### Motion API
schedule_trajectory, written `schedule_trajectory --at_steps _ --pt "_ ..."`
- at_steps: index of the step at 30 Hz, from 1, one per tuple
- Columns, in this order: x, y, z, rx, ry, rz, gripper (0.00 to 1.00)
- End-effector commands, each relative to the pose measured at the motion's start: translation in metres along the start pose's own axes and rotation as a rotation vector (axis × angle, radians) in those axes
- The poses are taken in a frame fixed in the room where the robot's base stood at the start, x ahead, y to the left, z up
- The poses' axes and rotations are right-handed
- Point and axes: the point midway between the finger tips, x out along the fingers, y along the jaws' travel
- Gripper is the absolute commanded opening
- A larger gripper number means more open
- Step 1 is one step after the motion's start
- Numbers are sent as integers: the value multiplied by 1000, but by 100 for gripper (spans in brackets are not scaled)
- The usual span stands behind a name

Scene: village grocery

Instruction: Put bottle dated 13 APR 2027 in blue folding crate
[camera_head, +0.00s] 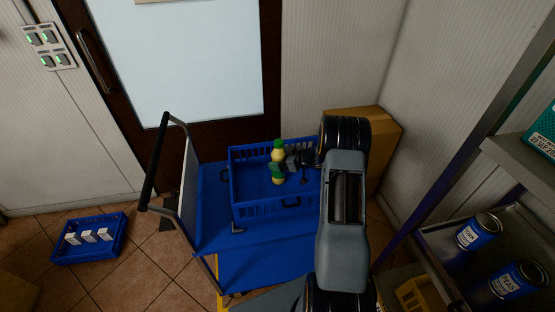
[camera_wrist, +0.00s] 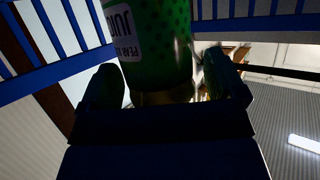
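A green bottle with yellow parts (camera_head: 278,177) is inside the blue folding crate (camera_head: 264,212) on the cart in the head view. In the wrist view the bottle (camera_wrist: 158,42) is large, with a white label partly reading JUI; no date is legible. My gripper (camera_head: 291,163) reaches into the crate from the right, at the bottle. In the wrist view the fingers (camera_wrist: 165,82) stand one on each side of the bottle, with narrow light gaps showing, so they look open around it. Whether the bottle rests on the crate floor is hard to tell. Crate slats (camera_wrist: 50,75) show behind.
The crate stands on a blue cart (camera_head: 265,262) with a black handle. A cardboard box (camera_head: 384,150) is behind my arm. A smaller blue crate (camera_head: 105,248) with white boxes is on the floor at left. Shelves with blue cans (camera_head: 478,232) stand at right.

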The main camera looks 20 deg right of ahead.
Motion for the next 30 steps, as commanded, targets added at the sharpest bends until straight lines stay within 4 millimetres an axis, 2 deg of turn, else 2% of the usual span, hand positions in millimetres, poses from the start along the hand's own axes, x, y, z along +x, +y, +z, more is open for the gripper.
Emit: schedule_trajectory --at_steps 8,11,24,30 --pt "-1 0 -2 0 0 0 91" --pt "-7 1 -3 -1 0 2 91" --pt "-87 1 -2 0 0 3 91" --pt "-111 0 -3 -1 1 1 91"
